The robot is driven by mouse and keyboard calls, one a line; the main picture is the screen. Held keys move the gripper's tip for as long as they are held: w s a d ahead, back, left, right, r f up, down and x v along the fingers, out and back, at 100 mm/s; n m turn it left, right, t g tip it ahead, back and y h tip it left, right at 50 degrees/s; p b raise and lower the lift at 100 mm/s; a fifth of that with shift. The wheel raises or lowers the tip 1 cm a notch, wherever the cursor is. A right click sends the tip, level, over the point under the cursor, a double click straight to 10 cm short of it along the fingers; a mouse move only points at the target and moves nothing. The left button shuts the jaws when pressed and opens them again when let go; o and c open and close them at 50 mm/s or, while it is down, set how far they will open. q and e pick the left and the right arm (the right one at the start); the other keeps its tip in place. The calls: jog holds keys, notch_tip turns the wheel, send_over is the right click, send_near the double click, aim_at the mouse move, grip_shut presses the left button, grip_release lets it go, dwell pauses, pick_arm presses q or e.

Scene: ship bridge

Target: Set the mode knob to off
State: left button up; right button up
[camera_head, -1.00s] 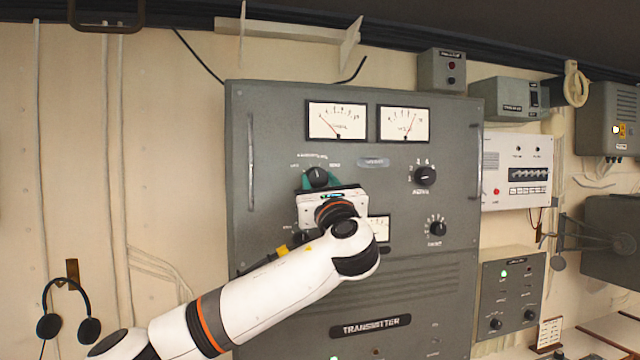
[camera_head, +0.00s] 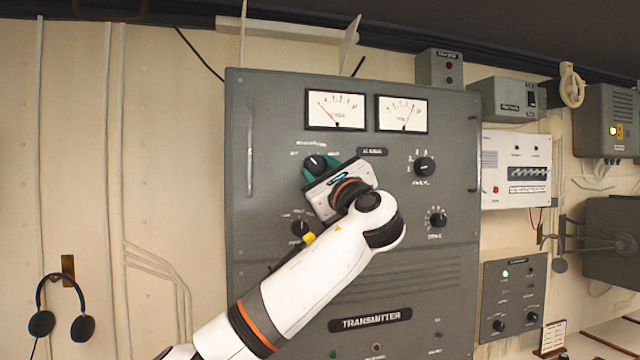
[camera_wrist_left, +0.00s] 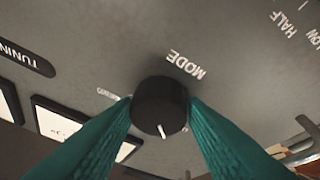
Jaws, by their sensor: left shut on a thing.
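The mode knob (camera_head: 315,163) is a round black knob at the upper left of the grey transmitter panel. Its white pointer line leans to the upper left in the head view. In the left wrist view the knob (camera_wrist_left: 160,106) sits beside the printed word MODE, its pointer line toward the bottom of that picture. My left gripper (camera_head: 319,169) is shut on the knob, with a teal finger on each side of it. The small position labels around the knob are too blurred to read. My right gripper is not in view.
Two white meters (camera_head: 336,110) are above the knob. Another black knob (camera_head: 300,228) lies below it, close to my left arm. Two more knobs are on the panel's right side. A metal handle (camera_head: 250,155) stands at the panel's left edge. Headphones (camera_head: 62,308) hang at the lower left.

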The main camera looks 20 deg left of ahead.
pick_arm(q)
jog(key=shift+d+n+g+y+b, duration=0.15)
jog(key=shift+n+g+y, duration=0.2)
jog(key=shift+n, duration=0.55)
jog(key=shift+n+g+y+b, duration=0.2)
jog(key=shift+n+g, duration=0.25)
jog(key=shift+n, duration=0.45)
jog(key=shift+r+n, duration=0.1)
jog(key=shift+n, duration=0.2)
jog(key=o, duration=1)
jog(key=shift+c, duration=0.2)
